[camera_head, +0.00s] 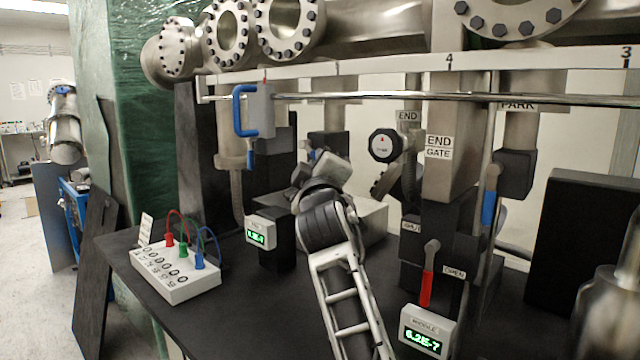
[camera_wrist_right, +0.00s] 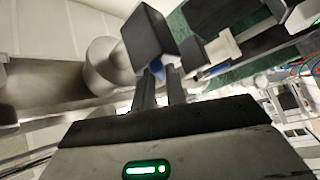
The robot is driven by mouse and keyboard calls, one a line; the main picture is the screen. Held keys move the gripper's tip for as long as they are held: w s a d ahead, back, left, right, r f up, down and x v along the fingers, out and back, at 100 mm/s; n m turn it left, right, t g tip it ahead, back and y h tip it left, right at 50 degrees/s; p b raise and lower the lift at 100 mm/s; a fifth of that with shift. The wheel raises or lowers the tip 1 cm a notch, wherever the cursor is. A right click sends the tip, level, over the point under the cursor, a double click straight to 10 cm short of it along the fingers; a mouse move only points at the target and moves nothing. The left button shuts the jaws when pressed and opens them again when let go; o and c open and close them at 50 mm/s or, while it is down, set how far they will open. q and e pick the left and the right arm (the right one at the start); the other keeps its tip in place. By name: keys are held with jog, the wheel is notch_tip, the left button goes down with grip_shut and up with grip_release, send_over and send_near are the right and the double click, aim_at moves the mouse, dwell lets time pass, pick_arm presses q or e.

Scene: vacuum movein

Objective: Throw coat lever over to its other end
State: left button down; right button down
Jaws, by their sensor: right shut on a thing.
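No label reading COAT is legible. A lever with a blue grip (camera_head: 311,154) is mostly hidden behind my right gripper (camera_head: 308,172), below a dark valve block in the middle of the head view. In the right wrist view, my right gripper (camera_wrist_right: 160,82) has its two dark fingers close together, shut on this blue grip (camera_wrist_right: 157,68) just under a dark block (camera_wrist_right: 148,36). Which end of its throw the lever is at cannot be told. My left gripper is not in view.
A red lever (camera_head: 427,277) stands between SHUT and OPEN labels. Another blue-gripped lever (camera_head: 489,205) hangs at the right. A metal rail (camera_head: 380,97) with a blue-handled carriage (camera_head: 258,110) crosses above. A cabled box (camera_head: 175,272) and lit displays (camera_head: 262,232) stand on the black bench.

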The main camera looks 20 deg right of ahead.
jog(key=shift+w+a+f+m+b, duration=0.1)
jog(key=shift+f+m+b, duration=0.35)
jog(key=shift+b, duration=0.4)
jog(key=shift+r+t+h, duration=0.15)
jog(key=shift+t+h, duration=0.15)
jog(key=shift+h, duration=0.1)
jog(key=c, duration=1.4)
grip_release()
jog(key=shift+c, duration=0.2)
